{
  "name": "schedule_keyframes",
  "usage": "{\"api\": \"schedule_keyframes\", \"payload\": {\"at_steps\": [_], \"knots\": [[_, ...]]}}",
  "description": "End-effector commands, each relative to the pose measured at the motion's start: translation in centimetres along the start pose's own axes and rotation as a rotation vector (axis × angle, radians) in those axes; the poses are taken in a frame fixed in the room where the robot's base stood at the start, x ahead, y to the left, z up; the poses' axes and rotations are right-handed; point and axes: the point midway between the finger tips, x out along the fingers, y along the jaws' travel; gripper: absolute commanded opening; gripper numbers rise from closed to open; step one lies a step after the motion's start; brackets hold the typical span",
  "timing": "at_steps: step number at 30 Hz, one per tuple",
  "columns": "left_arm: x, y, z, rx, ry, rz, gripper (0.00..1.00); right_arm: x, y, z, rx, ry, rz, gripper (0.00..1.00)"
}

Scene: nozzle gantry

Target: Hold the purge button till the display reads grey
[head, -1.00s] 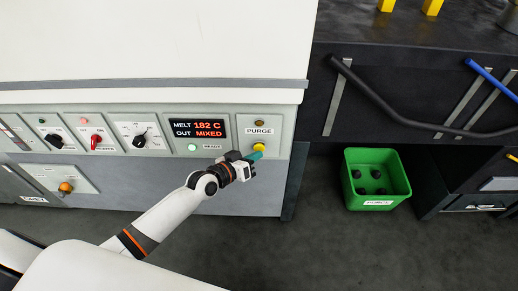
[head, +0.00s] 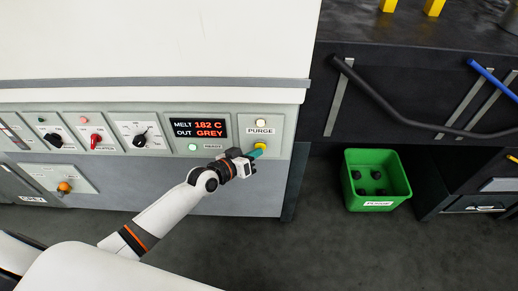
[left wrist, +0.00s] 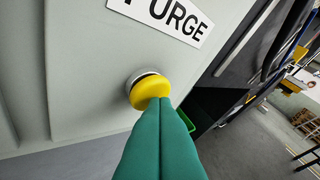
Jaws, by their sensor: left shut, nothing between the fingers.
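The display (head: 200,127) on the machine's front panel reads "MELT 182 C" and "OUT GREY" in red and orange letters. The yellow purge button (head: 260,147) sits under the "PURGE" label, with a bright lamp (head: 260,122) above the label. My left gripper (head: 256,153) is shut and empty, its green fingertips at the button. In the left wrist view the closed fingers (left wrist: 162,104) meet the lower part of the yellow button (left wrist: 150,90) and seem to touch it. How far the button is pressed I cannot tell. My right gripper is not in view.
Left of the display are a black dial (head: 140,139), a red switch (head: 96,139) and another dark knob (head: 54,140). A green bin (head: 377,205) with dark round pieces stands on the floor at right. A black hose hangs on the dark bench.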

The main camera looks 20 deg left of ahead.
Motion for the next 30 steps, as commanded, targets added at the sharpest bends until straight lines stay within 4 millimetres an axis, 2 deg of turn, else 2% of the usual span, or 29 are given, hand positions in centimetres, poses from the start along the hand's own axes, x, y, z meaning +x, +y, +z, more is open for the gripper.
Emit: {"api": "schedule_keyframes", "payload": {"at_steps": [1, 13, 30], "knots": [[0.2, 0.4, -0.1, 0.002, -0.006, 0.002, 0.0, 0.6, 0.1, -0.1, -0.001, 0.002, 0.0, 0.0], [0.2, 0.4, -0.1, 0.002, -0.007, 0.003, 0.0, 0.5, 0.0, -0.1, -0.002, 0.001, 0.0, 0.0], [-1.0, -1.0, -1.2, 0.0, -0.003, 0.001, 0.0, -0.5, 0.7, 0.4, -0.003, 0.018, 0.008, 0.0]]}}
